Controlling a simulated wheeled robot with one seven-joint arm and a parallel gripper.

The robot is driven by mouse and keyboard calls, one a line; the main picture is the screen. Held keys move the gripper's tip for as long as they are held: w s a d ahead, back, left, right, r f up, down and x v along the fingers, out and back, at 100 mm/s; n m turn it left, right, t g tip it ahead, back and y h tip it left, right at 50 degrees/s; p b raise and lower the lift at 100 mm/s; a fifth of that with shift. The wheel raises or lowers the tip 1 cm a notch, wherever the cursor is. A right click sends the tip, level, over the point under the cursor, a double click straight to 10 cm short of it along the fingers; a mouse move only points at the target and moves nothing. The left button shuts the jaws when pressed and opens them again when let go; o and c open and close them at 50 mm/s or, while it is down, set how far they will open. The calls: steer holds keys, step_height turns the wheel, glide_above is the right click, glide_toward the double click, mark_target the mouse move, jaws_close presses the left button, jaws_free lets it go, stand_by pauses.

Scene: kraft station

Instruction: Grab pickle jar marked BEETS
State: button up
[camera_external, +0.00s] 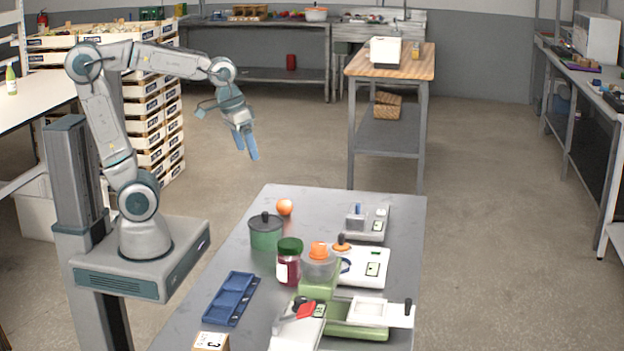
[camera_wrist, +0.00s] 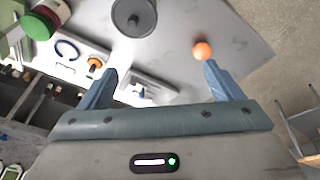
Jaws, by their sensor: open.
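A jar with dark red contents, a white label and a green lid (camera_external: 289,262) stands upright on the grey metal table in the external view. The label's words are too small to read. In the wrist view a green-lidded jar (camera_wrist: 36,25) shows at the upper left, cut by the frame edge. My gripper (camera_external: 247,147) is in the air beyond and left of the table's far edge, well apart from the jar. In the wrist view its two blue fingers (camera_wrist: 160,78) are spread with nothing held between them.
A green pot with a dark lid (camera_external: 266,232) stands left of the jar, and an orange ball (camera_external: 284,207) lies behind it. A grey container with an orange top (camera_external: 318,262) stands close right. A blue tray (camera_external: 231,298) lies at front left. Scales and green equipment crowd the right.

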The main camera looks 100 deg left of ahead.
steer(key=s+d+r+m+t+h+p, duration=0.1)
steer(key=s+d+r+m+p, duration=0.2)
steer(key=d, duration=0.4)
steer(key=s+d+r+m+t+p, duration=0.1)
steer(key=d+r+m+p, duration=0.3)
steer(key=d, duration=0.3)
steer(key=m+g+b, duration=0.5)
steer(key=m+b, duration=1.1)
steer(key=m, duration=0.4)
glide_above(290, 243)
step_height(290, 243, down, 12)
steer(key=f, duration=0.8)
steer(key=shift+w+d+f, duration=0.1)
steer(key=shift+w+f, duration=0.15)
steer(key=shift+f, duration=0.15)
steer(key=f, duration=0.5)
steer(key=shift+s+f, duration=0.1)
steer(key=shift+s, duration=0.15)
steer(key=c, duration=1.4)
